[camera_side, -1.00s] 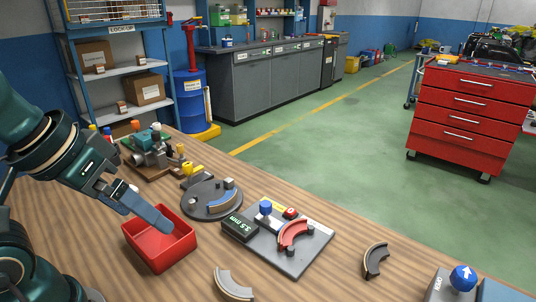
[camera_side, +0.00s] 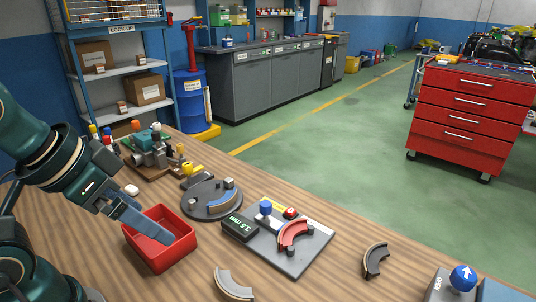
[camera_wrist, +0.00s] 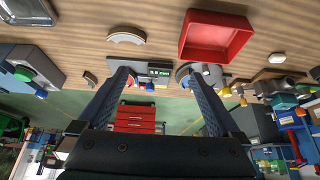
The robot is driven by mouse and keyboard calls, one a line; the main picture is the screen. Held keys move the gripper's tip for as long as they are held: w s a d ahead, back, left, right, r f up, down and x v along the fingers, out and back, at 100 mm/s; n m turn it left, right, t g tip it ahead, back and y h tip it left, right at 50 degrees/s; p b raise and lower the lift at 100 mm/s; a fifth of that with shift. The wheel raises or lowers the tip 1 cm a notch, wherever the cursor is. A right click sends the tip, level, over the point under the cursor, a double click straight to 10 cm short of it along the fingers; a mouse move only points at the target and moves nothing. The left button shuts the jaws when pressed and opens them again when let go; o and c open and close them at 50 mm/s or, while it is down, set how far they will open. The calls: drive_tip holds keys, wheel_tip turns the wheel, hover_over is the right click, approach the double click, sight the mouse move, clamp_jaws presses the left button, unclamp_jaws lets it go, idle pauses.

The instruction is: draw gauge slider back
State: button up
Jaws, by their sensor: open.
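The gauge stands on a grey plate (camera_side: 290,266) on the bench in the side view. It has a dark display (camera_side: 240,227) reading 3.5 mm, a blue knob (camera_side: 265,207) that looks like the slider's handle, and a red curved shoe (camera_side: 293,233). A red button (camera_side: 291,212) sits behind the shoe. My gripper (camera_side: 162,232) is over the red bin, left of the gauge and apart from it. In the wrist view my gripper (camera_wrist: 158,78) has its two fingers wide apart with nothing between them; the display (camera_wrist: 160,72) and blue knob (camera_wrist: 150,86) show beyond the tips.
A red open bin (camera_side: 183,251) is beneath my gripper. A round grey turntable (camera_side: 196,212) with a blue curved piece lies behind it. Loose curved shoes (camera_side: 375,260) lie on the bench. A box with a blue arrow button (camera_side: 463,278) stands at the front right.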

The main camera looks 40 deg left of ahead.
drive_tip(key=c, duration=0.5)
drive_tip(key=shift+c, duration=0.4)
drive_tip(key=w+d+r+m+h, duration=0.1)
drive_tip(key=w+d+r+m, duration=0.1)
drive_tip(key=w+r+m, duration=0.35)
drive_tip(key=m+g+h, duration=0.1)
drive_tip(key=m+h, duration=0.1)
drive_tip(key=m, duration=0.2)
hover_over(265, 203)
drive_tip(key=s, duration=0.2)
wheel_tip(265, 203, down, 8)
drive_tip(key=r, duration=0.1)
drive_tip(key=shift+n+g, duration=0.25)
drive_tip(key=shift+g, duration=0.55)
drive_tip(key=f, duration=0.2)
drive_tip(key=w+f, duration=0.1)
drive_tip(key=f, duration=0.5)
drive_tip(key=shift+w+a+f, duration=0.15)
drive_tip(key=shift+a+f, duration=0.1)
drive_tip(key=shift+a, duration=0.05)
drive_tip(key=shift+w+d+f, duration=0.15)
drive_tip(key=shift+w+f, duration=0.05)
drive_tip(key=shift+f, duration=0.4)
